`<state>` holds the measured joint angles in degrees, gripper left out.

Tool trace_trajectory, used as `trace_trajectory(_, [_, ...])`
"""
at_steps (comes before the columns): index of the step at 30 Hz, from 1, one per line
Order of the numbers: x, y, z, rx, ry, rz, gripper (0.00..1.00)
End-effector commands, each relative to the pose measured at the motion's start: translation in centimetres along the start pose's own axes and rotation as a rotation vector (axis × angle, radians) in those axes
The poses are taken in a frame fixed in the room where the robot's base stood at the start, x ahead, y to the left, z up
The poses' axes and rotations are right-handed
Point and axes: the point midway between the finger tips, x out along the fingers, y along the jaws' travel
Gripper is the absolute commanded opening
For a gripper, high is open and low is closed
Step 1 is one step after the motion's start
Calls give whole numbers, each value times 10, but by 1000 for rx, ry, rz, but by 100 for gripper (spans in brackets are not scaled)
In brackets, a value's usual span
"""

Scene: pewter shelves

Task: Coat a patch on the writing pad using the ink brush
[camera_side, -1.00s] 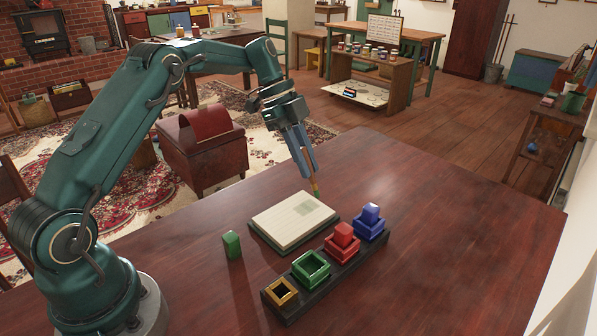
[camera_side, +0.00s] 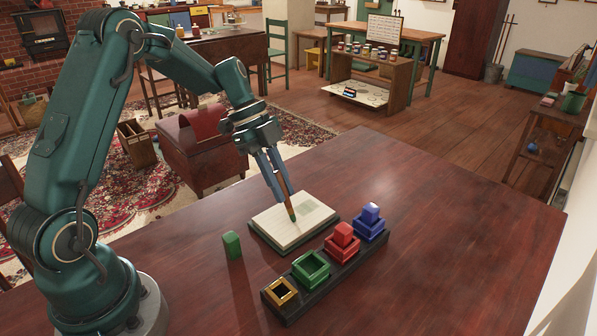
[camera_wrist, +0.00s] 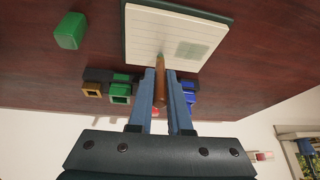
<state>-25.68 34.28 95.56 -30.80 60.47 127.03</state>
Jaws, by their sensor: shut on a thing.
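My gripper (camera_side: 277,178) is shut on the ink brush (camera_side: 290,206), a wooden handle with a green tip pointing down. The writing pad (camera_side: 278,230) is cream with ruled lines on a dark green base, and lies on the table. The brush tip is over the middle of the pad, at or just above its surface; I cannot tell if it touches.
A green block (camera_side: 232,245) stands left of the pad. In front, a dark rack (camera_side: 330,271) holds a yellow empty holder (camera_side: 280,292), a green empty holder (camera_side: 311,267), and holders with red (camera_side: 343,234) and blue (camera_side: 370,214) blocks. The table's right side is clear.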

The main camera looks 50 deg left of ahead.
Motion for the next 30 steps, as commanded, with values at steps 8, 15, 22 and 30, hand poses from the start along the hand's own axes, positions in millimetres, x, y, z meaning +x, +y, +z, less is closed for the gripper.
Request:
trace_trajectory(8, [2,-20,-2,2,-1,1,0])
trace_trajectory(15, [5,-41,-4,2,-1,1,0])
trace_trajectory(22, [7,-62,-5,2,-1,0,0])
trace_trajectory(30, [-18,-66,-18,2,-2,-1,0])
